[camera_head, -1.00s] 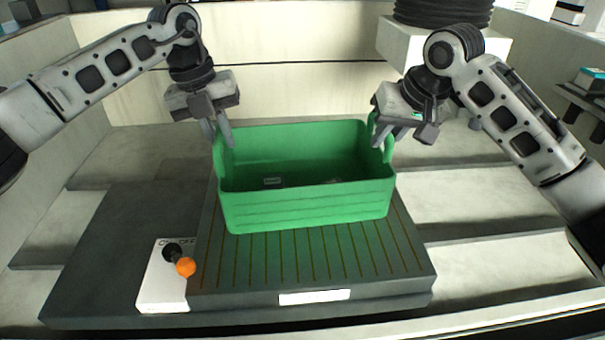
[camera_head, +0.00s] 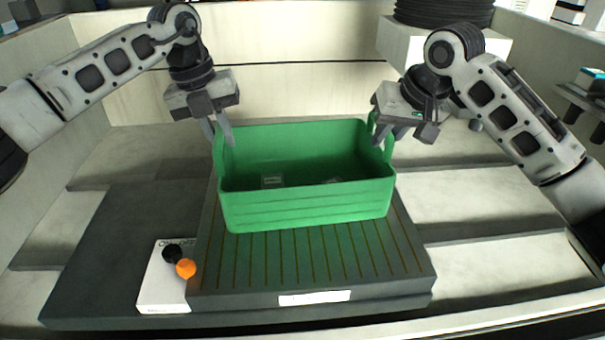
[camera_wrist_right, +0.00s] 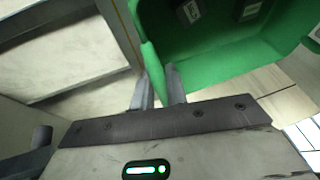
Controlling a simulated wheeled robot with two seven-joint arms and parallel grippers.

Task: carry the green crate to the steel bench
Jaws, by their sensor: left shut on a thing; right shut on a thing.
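The green crate (camera_head: 308,207) is upright over the grooved dark plate (camera_head: 310,257) in the head view; I cannot tell whether it touches the plate. My left gripper (camera_head: 219,136) is shut on the crate's left end handle. My right gripper (camera_head: 384,138) is shut on the right end handle. In the right wrist view the right fingers (camera_wrist_right: 160,88) close around the green handle edge, and part of the crate (camera_wrist_right: 215,55) shows beyond. I cannot make out a steel bench for certain.
A white box (camera_head: 163,276) with a black knob and an orange knob (camera_head: 186,268) stands left of the grooved plate. Pale walls enclose the back and sides. A black coil (camera_head: 443,12) rests on a white block at the back right. A shelf (camera_head: 583,98) juts from the right.

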